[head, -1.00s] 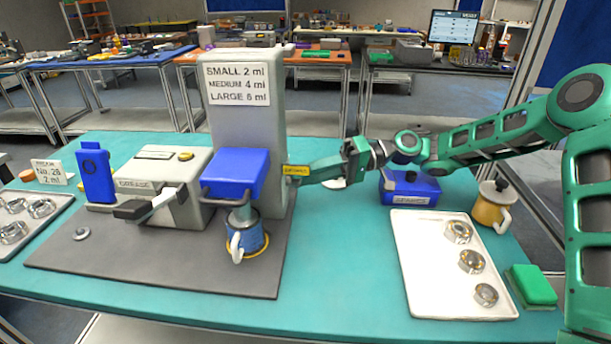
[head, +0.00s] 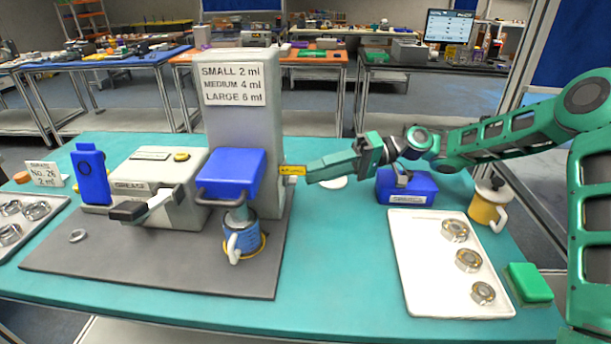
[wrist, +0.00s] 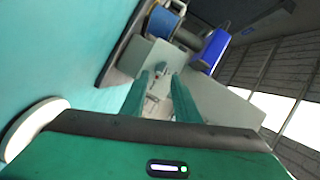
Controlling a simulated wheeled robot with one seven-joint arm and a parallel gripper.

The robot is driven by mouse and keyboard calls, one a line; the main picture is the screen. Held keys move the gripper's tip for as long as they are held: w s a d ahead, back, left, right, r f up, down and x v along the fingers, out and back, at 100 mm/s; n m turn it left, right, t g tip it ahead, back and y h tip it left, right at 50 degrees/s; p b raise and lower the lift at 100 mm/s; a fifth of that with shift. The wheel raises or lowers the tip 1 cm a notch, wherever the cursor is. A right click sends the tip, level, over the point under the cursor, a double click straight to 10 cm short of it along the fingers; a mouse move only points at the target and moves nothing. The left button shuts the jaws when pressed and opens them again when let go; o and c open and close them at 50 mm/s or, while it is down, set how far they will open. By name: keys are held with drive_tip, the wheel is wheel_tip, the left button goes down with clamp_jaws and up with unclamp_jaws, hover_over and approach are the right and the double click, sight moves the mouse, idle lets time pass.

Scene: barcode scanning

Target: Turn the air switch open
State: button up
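A blue block (head: 230,172) and a blue cup (head: 243,240) are at the machine's front. A blue box (head: 407,187), a yellow mug (head: 489,207), a white tray (head: 410,285) with metal rings and a green sponge (head: 528,284) lie right.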

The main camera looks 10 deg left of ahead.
drive_tip(key=f+v, duration=0.1)
drive_tip(key=v, duration=0.5)
drive_tip(key=shift+w+d+r, duration=0.25)
drive_tip(key=shift+d+r, duration=0.15)
drive_tip(key=shift+r, duration=0.1)
